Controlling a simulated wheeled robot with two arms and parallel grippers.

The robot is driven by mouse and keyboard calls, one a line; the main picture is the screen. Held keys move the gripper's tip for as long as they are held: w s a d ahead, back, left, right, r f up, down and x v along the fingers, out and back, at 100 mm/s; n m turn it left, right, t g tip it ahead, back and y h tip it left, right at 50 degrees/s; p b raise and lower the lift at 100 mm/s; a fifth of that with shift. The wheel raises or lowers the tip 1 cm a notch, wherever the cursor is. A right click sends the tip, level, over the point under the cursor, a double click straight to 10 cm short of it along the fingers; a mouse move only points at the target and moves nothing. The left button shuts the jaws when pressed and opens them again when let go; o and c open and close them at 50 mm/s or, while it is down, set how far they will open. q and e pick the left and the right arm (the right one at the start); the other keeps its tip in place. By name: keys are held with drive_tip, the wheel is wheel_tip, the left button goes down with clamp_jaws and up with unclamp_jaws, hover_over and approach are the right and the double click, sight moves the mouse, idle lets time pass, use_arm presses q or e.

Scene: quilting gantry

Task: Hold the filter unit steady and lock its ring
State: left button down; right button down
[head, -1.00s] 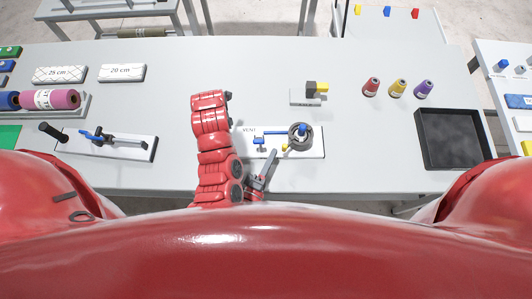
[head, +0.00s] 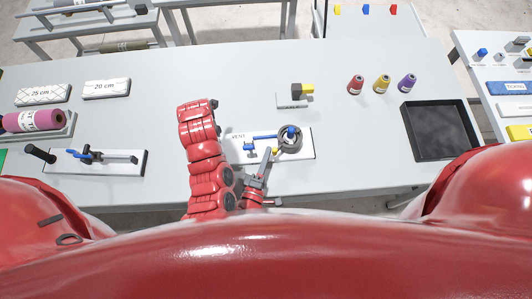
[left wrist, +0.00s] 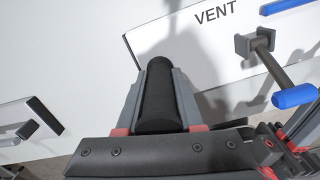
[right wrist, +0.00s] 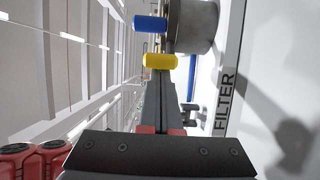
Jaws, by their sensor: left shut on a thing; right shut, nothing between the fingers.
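The filter unit is a white plate (head: 306,151) marked VENT. It carries a grey ring (head: 290,140) with a blue knob (right wrist: 150,23) and a yellow knob (right wrist: 159,61). In the right wrist view its edge reads FILTER. My left gripper (left wrist: 158,72) is shut on a black grip (left wrist: 156,100) beside the plate's left end; my red arm hides this in the head view. My right gripper (head: 266,152) is shut and empty, its fingertips just beside the yellow knob; in the right wrist view (right wrist: 163,77) I cannot tell whether they touch it.
A similar fixture (head: 126,169) lies left. Behind the unit stands a small block with a yellow part (head: 305,89). Red, yellow and purple spools (head: 381,84) and a black tray (head: 463,132) are to the right. Bench between is clear.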

use_arm(q)
drive_tip(key=shift+s+f, duration=0.2)
drive_tip(key=shift+s, duration=0.05)
use_arm(e)
drive_tip(key=shift+s+d+n+t+y, duration=0.3)
drive_tip(key=shift+n+y, duration=0.1)
drive_tip(key=shift+y, duration=0.4)
drive_tip(key=shift+s+d+n+t+y, duration=0.2)
drive_tip(key=shift+s+d+n+y, duration=0.2)
drive_tip(key=shift+n+y, duration=0.2)
drive_tip(key=shift+s+d+n+t+y, duration=0.25)
drive_tip(key=shift+d+n+y, duration=0.2)
drive_tip(key=shift+y, duration=0.25)
drive_tip(key=d+n+y, duration=0.1)
drive_tip(key=y, duration=0.1)
drive_tip(key=s+d+n+y, duration=0.1)
drive_tip(key=n+y, duration=0.1)
drive_tip(key=shift+s, duration=0.15)
drive_tip(key=d+n+y, duration=0.1)
drive_tip(key=y, duration=0.1)
drive_tip(key=d+n+g+y, duration=0.1)
drive_tip(key=y, duration=0.1)
drive_tip(key=d+n+g+y, duration=0.1)
drive_tip(key=n+y, duration=0.1)
drive_tip(key=shift+s+d, duration=0.15)
drive_tip(key=shift+s, duration=0.2)
drive_tip(key=shift+d+y, duration=0.55)
drive_tip(key=shift+y, duration=0.15)
drive_tip(key=shift+d+f, duration=0.1)
drive_tip(key=shift+d, duration=0.4)
